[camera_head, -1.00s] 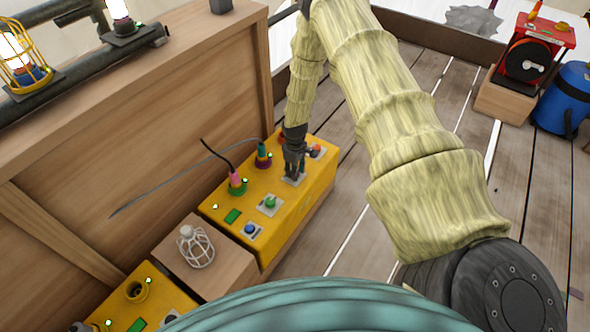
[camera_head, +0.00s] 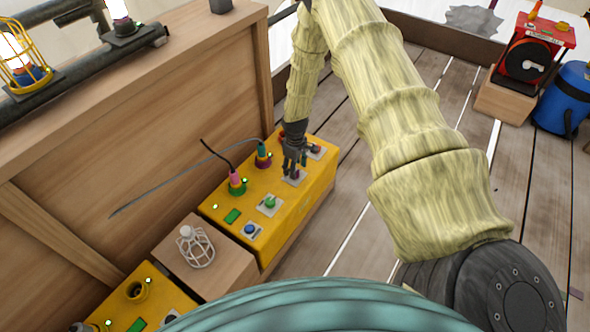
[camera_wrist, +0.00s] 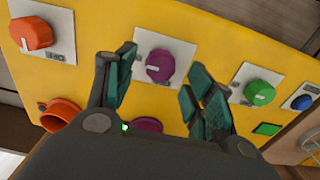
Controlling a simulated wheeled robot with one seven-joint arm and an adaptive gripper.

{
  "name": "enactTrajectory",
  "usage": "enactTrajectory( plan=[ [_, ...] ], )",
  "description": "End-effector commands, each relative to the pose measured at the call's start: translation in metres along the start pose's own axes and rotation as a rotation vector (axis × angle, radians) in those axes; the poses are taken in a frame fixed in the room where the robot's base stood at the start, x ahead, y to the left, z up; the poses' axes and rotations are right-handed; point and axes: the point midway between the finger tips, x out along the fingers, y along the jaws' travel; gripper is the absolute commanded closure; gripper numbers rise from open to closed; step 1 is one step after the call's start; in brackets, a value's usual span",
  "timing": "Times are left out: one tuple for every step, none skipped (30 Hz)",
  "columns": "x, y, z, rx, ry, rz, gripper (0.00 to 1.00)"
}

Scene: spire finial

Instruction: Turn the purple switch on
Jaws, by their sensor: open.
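The purple switch (camera_wrist: 160,66) is a round knob with a white mark on a pale plate on the yellow box (camera_head: 232,208). In the wrist view it sits between my gripper's spread dark-green fingers, seen beyond them. In the head view my gripper (camera_head: 294,168) hangs over the box's top and partly covers the purple switch (camera_head: 295,174). My gripper, also in the wrist view (camera_wrist: 157,80), is open and empty. I cannot tell whether a fingertip touches the knob.
An orange-red knob (camera_wrist: 31,33) lies to one side, with a green knob (camera_wrist: 259,92) and blue knob (camera_wrist: 302,102) to the other. Plugs with cables (camera_head: 236,180) stand beside my gripper. A wooden wall (camera_head: 150,120) rises behind the box. A caged lamp (camera_head: 196,247) stands nearby.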

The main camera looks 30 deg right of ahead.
Motion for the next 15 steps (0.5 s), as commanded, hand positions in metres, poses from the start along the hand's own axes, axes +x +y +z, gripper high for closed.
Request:
enactTrajectory(
  plan=[
    [-0.009, 0.000, -0.001, 0.000, 0.002, 0.001, 0.46],
    [-0.014, 0.000, -0.001, 0.000, 0.003, 0.001, 0.46],
    [-0.019, 0.000, -0.001, 0.000, 0.002, 0.001, 0.46],
    [-0.024, 0.000, -0.001, 0.000, 0.002, 0.000, 0.46],
    [-0.029, 0.000, -0.001, 0.000, 0.002, 0.000, 0.46],
    [-0.035, 0.000, -0.001, 0.000, 0.002, 0.000, 0.46],
    [-0.040, 0.000, -0.001, 0.000, 0.002, 0.000, 0.46],
    [-0.044, 0.000, -0.001, 0.000, 0.002, 0.000, 0.46],
    [-0.051, 0.000, -0.001, 0.000, 0.001, 0.000, 0.46],
    [-0.055, 0.000, -0.001, 0.000, 0.001, 0.000, 0.46],
    [-0.060, 0.000, -0.001, 0.000, 0.002, 0.001, 0.46],
    [-0.065, 0.001, -0.001, 0.000, 0.002, 0.001, 0.46],
    [-0.069, 0.000, -0.001, 0.000, 0.002, 0.001, 0.46],
    [-0.073, 0.000, -0.001, 0.000, 0.001, 0.000, 0.46],
    [-0.078, 0.000, -0.001, 0.000, 0.001, 0.000, 0.46]
  ],
)
